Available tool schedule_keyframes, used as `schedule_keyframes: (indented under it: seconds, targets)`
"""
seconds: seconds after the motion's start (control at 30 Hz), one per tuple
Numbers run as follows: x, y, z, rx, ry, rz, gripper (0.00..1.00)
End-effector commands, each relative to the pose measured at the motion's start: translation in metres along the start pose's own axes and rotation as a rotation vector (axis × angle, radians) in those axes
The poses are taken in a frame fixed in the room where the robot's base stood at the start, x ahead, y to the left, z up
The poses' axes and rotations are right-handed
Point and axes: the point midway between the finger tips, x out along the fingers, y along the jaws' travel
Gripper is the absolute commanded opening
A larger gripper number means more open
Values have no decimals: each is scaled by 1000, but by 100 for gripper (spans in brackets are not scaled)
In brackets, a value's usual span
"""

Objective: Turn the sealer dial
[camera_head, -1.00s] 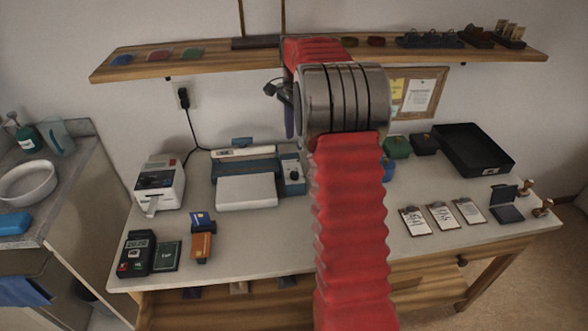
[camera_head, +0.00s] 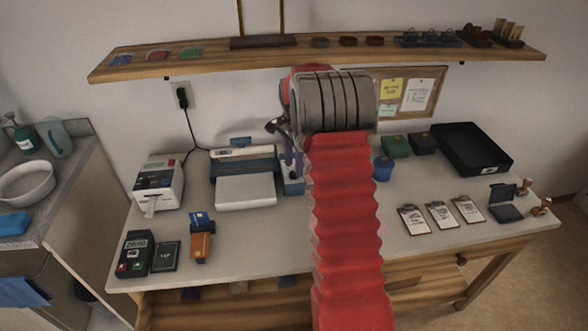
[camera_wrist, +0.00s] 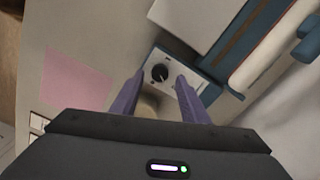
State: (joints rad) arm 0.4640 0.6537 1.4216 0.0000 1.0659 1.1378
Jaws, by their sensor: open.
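The sealer (camera_head: 245,168) is a blue and white machine on the table, left of my arm in the head view. Its control box (camera_head: 292,186) is at its right end, mostly hidden behind my gripper there. In the wrist view the sealer's blue body (camera_wrist: 238,50) runs diagonally at the upper right. The dial (camera_wrist: 160,73), a round black knob with a light pointer line, sits on the pale control box. My gripper (camera_wrist: 159,77) is open, its two purple fingers either side of the dial in the picture. Contact with the dial cannot be told. The fingers also show in the head view (camera_head: 291,160).
A label printer (camera_head: 158,183) stands left of the sealer, with a card terminal (camera_head: 136,254) in front. A blue jar (camera_head: 383,169) stands just right of my arm. A shelf (camera_head: 215,67) runs above the table. Bare tabletop lies in front of the sealer.

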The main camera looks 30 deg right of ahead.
Motion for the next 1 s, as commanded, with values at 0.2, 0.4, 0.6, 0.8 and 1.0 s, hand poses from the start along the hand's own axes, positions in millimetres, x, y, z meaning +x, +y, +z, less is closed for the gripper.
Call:
schedule_keyframes:
  seconds: [0.2,0.4,0.6,0.8,1.0]
  targets:
    - [21,0,0,0,0,1,41]
    - [24,0,0,0,0,0,41]
    - [24,0,1,-1,0,0,37]
    - [24,0,1,-1,0,0,23]
    - [24,0,1,-1,0,0,9]
